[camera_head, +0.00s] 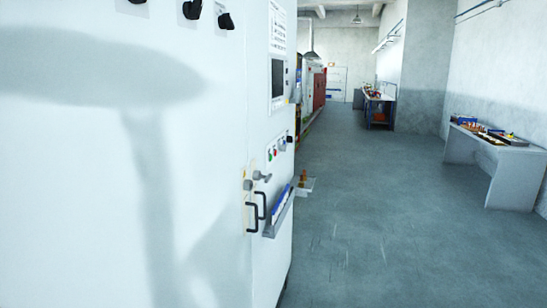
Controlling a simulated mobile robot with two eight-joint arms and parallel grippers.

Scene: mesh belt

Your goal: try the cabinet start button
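A tall white cabinet (215,180) fills the left half of the head view, close to me. On its narrow panel at the right edge is a small group of buttons. A green button (270,155) and a red button (275,150) sit there, with dark knobs (289,139) to their right. The labels are too small to read, so I cannot tell which is the start button. A dark screen (278,78) is above them. Two black handles (257,210) are below. Neither of my grippers is in view.
A small holder (278,215) with blue-white contents juts from the cabinet's side. The grey floor (390,220) to the right is open. A white table (500,165) with small items stands at the right wall; another workbench (378,105) is farther back.

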